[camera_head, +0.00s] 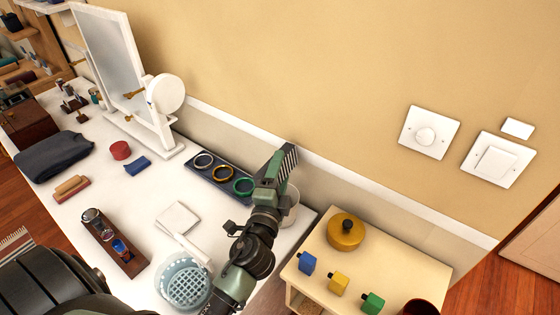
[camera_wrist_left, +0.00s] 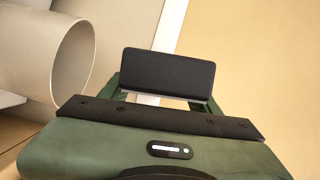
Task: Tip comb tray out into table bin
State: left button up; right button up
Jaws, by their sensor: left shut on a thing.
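My left gripper (camera_head: 276,168) is rolled on its side near the wall, at the right end of the white table. It is shut on a dark flat piece with a striped face (camera_head: 289,162), which I take as the comb tray, standing steeply tilted. In the left wrist view a dark rounded plate (camera_wrist_left: 168,73) shows just beyond the gripper body. The white round table bin (camera_head: 291,208) stands just behind and below the gripper, partly hidden by it. Its open rim (camera_wrist_left: 75,62) is on the left in the wrist view. My right gripper is out of view.
A dark tray with several rings (camera_head: 205,177) lies left of the gripper. A light blue basket (camera_head: 183,284), a white box (camera_head: 176,219) and a mirror (camera_head: 112,65) stand on the table. A low wooden cabinet (camera_head: 405,262) with small coloured things is at right.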

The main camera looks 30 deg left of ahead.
aim_at(286, 160)
pick_arm(q)
notch_tip(286, 160, up, 4)
jog(key=n+g+h+p, duration=0.1)
jog(key=n+p, duration=0.2)
jog(key=p, duration=0.4)
jog(key=n+g+h+p, duration=0.1)
jog(key=n+h+p, duration=0.1)
jog(key=n+p, duration=0.2)
jog(key=n+g+h+p, duration=0.1)
jog(key=n+g+p, duration=0.1)
jog(key=p, duration=0.7)
jog(key=shift+d+f+n+p, duration=0.1)
jog(key=shift+f+n+p, duration=0.2)
jog(key=shift+n, duration=0.6)
jog(key=shift+n+h+p, duration=0.3)
jog(key=shift+p, duration=0.05)
jog(key=shift+f+n+h, duration=0.1)
jog(key=shift+n+h, duration=0.4)
jog(key=shift+n, duration=0.1)
